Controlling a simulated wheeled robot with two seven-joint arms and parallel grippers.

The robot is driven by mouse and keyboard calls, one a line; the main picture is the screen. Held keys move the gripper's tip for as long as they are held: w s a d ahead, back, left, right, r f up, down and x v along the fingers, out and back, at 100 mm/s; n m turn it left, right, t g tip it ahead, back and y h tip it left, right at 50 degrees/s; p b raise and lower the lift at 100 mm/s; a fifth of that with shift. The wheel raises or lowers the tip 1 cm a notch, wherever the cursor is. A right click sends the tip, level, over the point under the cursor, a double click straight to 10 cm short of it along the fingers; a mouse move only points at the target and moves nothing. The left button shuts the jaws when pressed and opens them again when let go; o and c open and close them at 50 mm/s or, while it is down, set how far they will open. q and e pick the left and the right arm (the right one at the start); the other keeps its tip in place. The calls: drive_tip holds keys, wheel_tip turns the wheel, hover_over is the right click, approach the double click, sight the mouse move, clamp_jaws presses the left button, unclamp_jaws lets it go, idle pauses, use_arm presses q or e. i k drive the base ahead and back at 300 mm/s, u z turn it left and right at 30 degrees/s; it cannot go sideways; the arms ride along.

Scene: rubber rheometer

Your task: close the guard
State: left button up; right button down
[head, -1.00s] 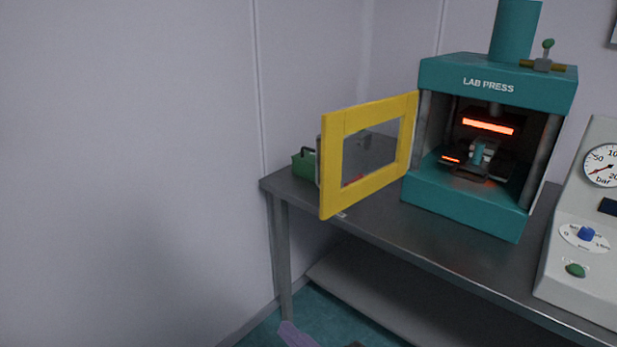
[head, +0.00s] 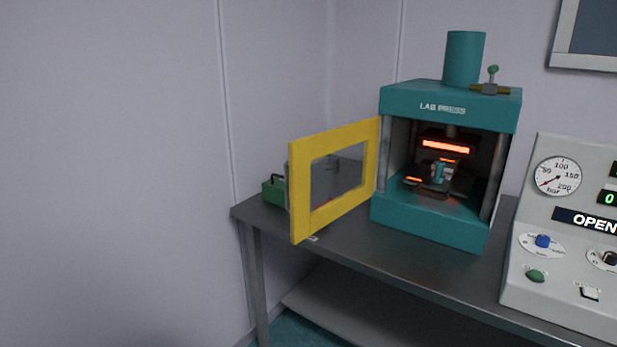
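The guard (head: 299,191) is a yellow-framed door with a clear window, hinged at the left front of the teal lab press (head: 430,221). It stands swung wide open, out to the left over the table's front edge. The press opening is uncovered, with glowing orange heated platens (head: 445,147) and a small teal and grey piece (head: 438,172) between them. Neither of my grippers shows in the head view now.
The press stands on a dark grey table (head: 350,253) with a lower shelf. A green box (head: 273,192) sits behind the guard. A control console (head: 560,260) with a pressure gauge (head: 557,177) and a display reading "OPEN" stands to the right. The floor and wall at left are clear.

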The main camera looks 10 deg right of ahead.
sight(303, 222)
drive_tip(key=u, duration=0.95)
drive_tip(key=k, duration=1.2)
drive_tip(key=u, duration=0.7)
drive_tip(key=i, duration=1.35)
drive_tip(key=z, duration=0.9)
drive_tip(key=i, duration=1.8)
drive_tip(key=z, duration=1.95)
drive_tip(key=i, duration=0.75)
drive_tip(key=z, duration=0.8)
